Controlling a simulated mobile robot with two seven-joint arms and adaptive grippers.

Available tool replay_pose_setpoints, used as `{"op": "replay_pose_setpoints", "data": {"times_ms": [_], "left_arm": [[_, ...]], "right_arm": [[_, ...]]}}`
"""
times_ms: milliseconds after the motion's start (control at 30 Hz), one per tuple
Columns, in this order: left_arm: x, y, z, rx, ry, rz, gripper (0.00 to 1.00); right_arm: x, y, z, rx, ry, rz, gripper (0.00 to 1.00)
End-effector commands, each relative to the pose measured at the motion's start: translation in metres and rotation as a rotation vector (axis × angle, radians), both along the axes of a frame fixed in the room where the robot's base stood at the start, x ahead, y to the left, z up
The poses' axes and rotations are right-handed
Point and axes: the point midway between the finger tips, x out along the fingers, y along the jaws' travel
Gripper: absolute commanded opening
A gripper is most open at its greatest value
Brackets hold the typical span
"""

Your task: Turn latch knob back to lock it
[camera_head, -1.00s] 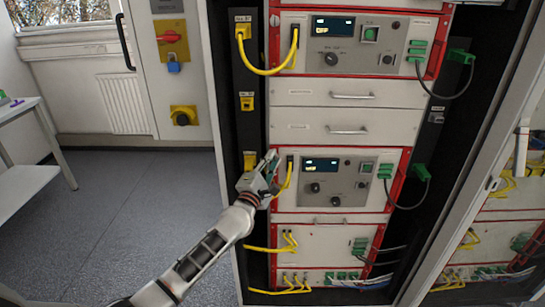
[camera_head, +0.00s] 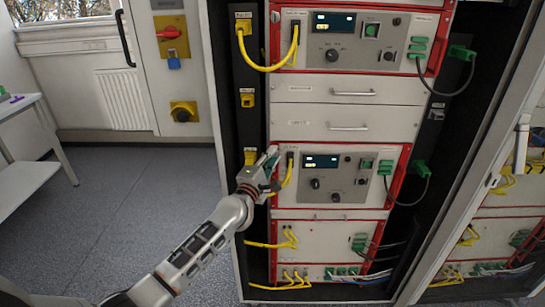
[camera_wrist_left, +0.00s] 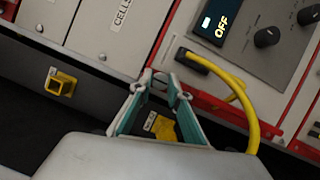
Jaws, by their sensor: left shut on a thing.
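My left gripper (camera_head: 271,158) is at the left edge of the lower cycler unit (camera_head: 337,207), which has a red frame. In the left wrist view its teal-lined fingers (camera_wrist_left: 161,83) are closed in around a small grey piece at the unit's red edge, which looks like the latch knob (camera_wrist_left: 160,77). The knob is mostly hidden by the fingertips, so its angle cannot be told. In the head view it is hidden behind the gripper. The unit's display (camera_wrist_left: 213,27) reads OFF. My right gripper is not in view.
A yellow cable (camera_wrist_left: 232,82) loops close beside the fingers. Yellow sockets (camera_head: 248,98) line the dark post on the left. The upper unit (camera_head: 350,40) and two drawers (camera_head: 345,125) are above. The open rack door (camera_head: 480,170) is at the right. The floor at left is clear.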

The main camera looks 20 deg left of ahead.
Motion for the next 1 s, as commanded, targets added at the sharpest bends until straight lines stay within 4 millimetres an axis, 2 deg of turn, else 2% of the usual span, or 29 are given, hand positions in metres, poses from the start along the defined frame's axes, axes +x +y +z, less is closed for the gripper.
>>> {"op": "replay_pose_setpoints", "data": {"times_ms": [133, 167, 200, 533, 667, 767, 1000], "left_arm": [[0.0, 0.0, 0.0, 0.002, 0.0, -0.001, 0.0], [0.0, 0.0, 0.0, 0.002, 0.0, -0.001, 0.25], [0.0, 0.0, 0.0, 0.001, 0.0, -0.001, 0.34], [0.0, 0.0, 0.0, 0.0, 0.0, 0.0, 0.34], [-0.007, 0.001, -0.001, 0.002, 0.0, 0.0, 0.34], [-0.02, 0.003, -0.003, 0.004, 0.0, 0.0, 0.34], [-0.068, 0.007, -0.008, 0.002, 0.001, -0.001, 0.34]], "right_arm": [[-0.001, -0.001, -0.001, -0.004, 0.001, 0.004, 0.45], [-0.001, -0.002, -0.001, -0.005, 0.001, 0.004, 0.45], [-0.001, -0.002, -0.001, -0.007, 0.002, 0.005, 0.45], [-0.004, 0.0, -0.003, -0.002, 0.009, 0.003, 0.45], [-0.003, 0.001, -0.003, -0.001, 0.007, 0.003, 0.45], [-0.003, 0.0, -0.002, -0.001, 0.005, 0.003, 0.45], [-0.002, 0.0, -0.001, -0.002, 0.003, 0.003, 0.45]]}}
